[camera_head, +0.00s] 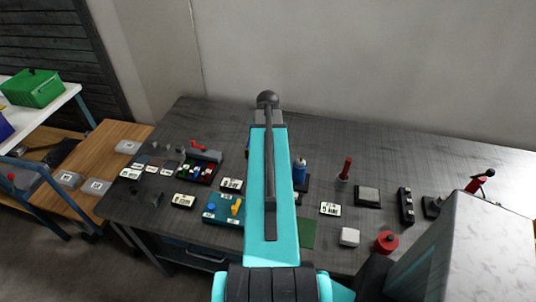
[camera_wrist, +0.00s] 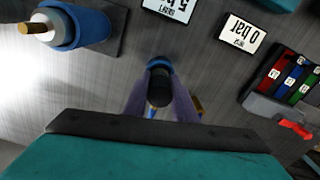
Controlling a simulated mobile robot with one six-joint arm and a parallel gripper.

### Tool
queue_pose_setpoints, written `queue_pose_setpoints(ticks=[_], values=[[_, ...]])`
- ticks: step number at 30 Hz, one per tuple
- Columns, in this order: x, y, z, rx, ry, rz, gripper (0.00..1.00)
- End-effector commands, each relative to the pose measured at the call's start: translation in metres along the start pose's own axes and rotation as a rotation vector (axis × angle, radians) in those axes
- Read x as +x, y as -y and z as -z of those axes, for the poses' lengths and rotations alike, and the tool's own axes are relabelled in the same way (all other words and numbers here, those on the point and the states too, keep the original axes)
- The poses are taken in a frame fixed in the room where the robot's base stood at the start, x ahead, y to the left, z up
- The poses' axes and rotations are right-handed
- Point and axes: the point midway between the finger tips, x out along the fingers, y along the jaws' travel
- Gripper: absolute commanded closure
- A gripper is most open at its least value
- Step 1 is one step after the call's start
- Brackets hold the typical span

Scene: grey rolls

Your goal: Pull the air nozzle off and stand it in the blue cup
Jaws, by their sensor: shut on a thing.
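In the wrist view my gripper (camera_wrist: 160,98) is shut on a dark round-ended piece with a blue band (camera_wrist: 159,66). I cannot tell for sure whether this is the air nozzle. A brass bit (camera_wrist: 196,106) shows just beside the right finger. A blue cup (camera_wrist: 92,25) on a dark base is at the upper left, apart from my gripper. A white piece with a brass tip (camera_wrist: 38,28) sticks out of it. In the head view the blue cup (camera_head: 299,174) stands just right of my arm, which hides my gripper.
A blue plate with yellow parts (camera_head: 213,216) lies left of my arm. Label cards reading 5 bar (camera_wrist: 170,6) and 0 bar (camera_wrist: 242,34) lie near. A tray of coloured blocks (camera_wrist: 292,78) is at right. A red-topped stand (camera_head: 345,170) and dark blocks are farther right.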

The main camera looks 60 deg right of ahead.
Motion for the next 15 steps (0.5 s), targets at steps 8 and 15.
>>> queue_pose_setpoints(ticks=[8, 15], values=[[0.0060, 0.0001, 0.0000, 0.000, 0.000, 0.000, 1.00], [0.0107, 0.0001, -0.0001, 0.000, 0.000, 0.000, 1.00]])
